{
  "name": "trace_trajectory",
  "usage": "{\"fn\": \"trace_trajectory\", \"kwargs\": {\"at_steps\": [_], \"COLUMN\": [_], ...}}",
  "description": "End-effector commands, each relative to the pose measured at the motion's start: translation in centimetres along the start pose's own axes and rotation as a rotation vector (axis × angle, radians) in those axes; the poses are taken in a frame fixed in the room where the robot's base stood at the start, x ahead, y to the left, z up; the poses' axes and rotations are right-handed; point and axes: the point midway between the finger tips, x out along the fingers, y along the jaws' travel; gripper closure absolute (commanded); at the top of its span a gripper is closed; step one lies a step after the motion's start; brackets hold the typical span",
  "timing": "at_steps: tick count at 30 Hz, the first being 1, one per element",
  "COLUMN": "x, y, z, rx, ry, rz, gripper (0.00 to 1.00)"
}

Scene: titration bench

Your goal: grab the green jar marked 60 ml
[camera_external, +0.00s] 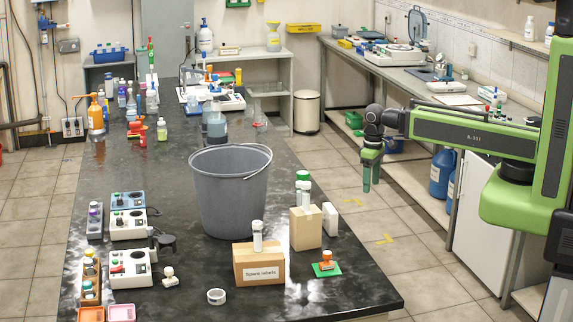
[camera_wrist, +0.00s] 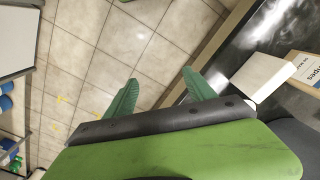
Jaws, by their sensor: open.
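No marking of 60 ml is readable in either view, so I cannot tell for sure which thing is the green jar. A small pale green bottle (camera_external: 162,132) with a light cap stands on the black bench, left of the middle. A white container with a green lid (camera_external: 303,177) stands at the cardboard box near the bench's right edge. My gripper (camera_external: 370,182) hangs over the floor right of the bench, pointing down, apart from both. In the wrist view its green fingers (camera_wrist: 160,77) are spread and empty, with floor tiles between and beyond them.
A large grey bucket (camera_external: 232,195) stands mid-bench, left of my gripper. A labelled cardboard box (camera_external: 259,268) and a taller box (camera_external: 305,230) stand near the right edge. A side counter (camera_external: 440,95) runs along the right wall. The tiled floor (camera_external: 350,190) between is clear.

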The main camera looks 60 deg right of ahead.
Motion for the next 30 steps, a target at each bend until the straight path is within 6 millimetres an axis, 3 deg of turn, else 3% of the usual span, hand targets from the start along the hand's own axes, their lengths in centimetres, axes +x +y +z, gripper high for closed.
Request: {"fn": "trace_trajectory", "kwargs": {"at_steps": [3, 11, 14, 17, 23, 30], "x": [0.0, 0.0, 0.0, 0.0, -0.7, -4.4], "y": [0.0, 0.0, 0.0, -0.1, -0.5, 0.0], "z": [0.0, 0.0, 0.0, -0.7, -7.8, -18.6], "rx": [0.000, 0.011, 0.128, 0.412, 1.183, 2.012], "ry": [0.000, 0.000, 0.001, 0.008, 0.012, -0.022], "rz": [0.000, 0.000, 0.000, -0.007, -0.046, -0.106], "gripper": [0.30, 0.30, 0.30, 0.30, 0.30, 0.30]}}
